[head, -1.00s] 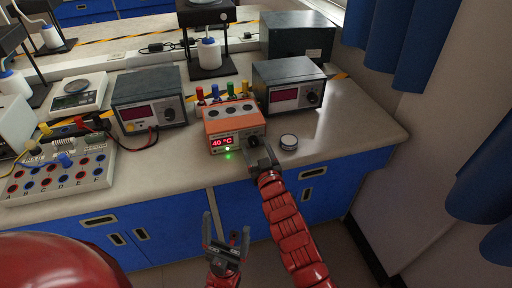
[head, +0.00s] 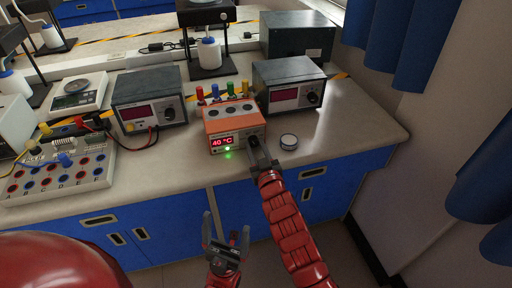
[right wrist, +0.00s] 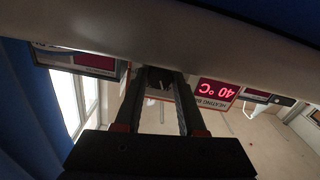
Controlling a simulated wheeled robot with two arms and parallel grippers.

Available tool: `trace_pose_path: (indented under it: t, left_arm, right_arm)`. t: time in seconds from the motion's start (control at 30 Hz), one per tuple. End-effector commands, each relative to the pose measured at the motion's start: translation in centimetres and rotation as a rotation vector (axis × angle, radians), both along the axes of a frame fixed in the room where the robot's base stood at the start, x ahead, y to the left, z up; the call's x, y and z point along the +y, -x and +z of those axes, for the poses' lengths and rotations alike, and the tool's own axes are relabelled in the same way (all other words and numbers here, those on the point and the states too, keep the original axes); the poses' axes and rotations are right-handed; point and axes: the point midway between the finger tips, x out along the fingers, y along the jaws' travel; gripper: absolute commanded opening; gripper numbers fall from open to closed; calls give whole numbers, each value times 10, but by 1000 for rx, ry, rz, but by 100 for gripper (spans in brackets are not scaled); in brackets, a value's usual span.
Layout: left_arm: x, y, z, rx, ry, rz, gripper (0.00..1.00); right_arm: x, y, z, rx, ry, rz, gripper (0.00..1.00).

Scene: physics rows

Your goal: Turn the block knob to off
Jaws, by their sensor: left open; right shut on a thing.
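The heating block (head: 232,122) is an orange and white box with colored-cap tubes in its top. Its red display reads 40 °C and a green light glows below it. The same display (right wrist: 218,93) shows upside down in the right wrist view. The block knob (right wrist: 160,78) is dark and sits between my right fingertips in the right wrist view; in the head view my gripper hides it. My right gripper (head: 257,145) is shut on the knob at the block's front right. My left gripper (head: 226,240) is open and empty, low in front of the blue cabinets.
Power supplies (head: 290,84) and (head: 149,98) flank the block. A board with colored sockets (head: 60,172) and a scale (head: 78,92) are at left. The bench is clear at right.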

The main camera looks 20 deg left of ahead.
Motion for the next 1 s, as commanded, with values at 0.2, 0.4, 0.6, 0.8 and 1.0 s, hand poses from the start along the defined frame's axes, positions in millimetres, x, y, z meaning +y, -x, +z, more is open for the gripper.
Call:
trace_pose_path:
  t: [0.2,0.4,0.6,0.8,1.0]
  left_arm:
    - [0,0,0,0,0,0,89]
    - [0,0,1,0,0,0,89]
    - [0,0,3,0,0,0,89]
    - [0,0,5,0,0,0,89]
    - [0,0,7,0,0,0,89]
  right_arm:
    - [0,0,0,-59,89,1,0]
    - [0,0,0,-153,226,1,0]
    - [0,1,0,-254,377,2,0]
    - [0,1,0,-346,513,2,0]
    - [0,0,0,-415,617,2,0]
